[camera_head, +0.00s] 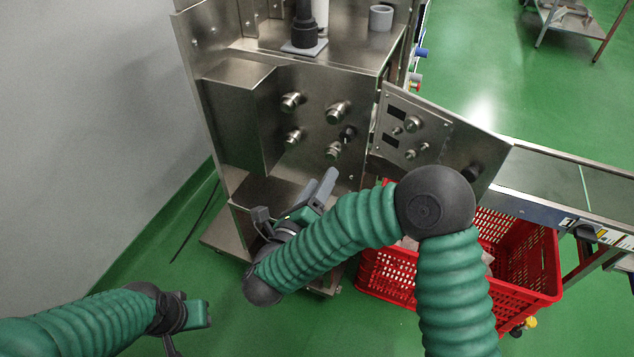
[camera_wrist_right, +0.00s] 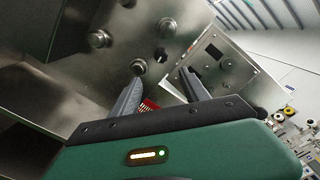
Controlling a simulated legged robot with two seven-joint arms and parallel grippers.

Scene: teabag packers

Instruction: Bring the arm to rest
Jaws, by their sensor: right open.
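My right arm comes in from the bottom right of the head view and bends back toward the steel machine (camera_head: 240,190). Its gripper (camera_head: 322,190) is in front of the machine's lower part, below the knobs. In the right wrist view the two fingers of this gripper (camera_wrist_right: 163,90) stand apart with nothing between them. My left gripper (camera_head: 192,315) is low at the left of the head view, over the green floor and away from the machine. It looks empty, but its finger gap does not show clearly.
Metal knobs (camera_head: 337,112) stick out from the machine's front. A hinged panel (camera_head: 412,128) stands open to their right. A red crate (camera_head: 540,265) sits below the conveyor (camera_head: 560,180), partly behind my right arm. Green floor (camera_head: 300,335) is clear between my arms.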

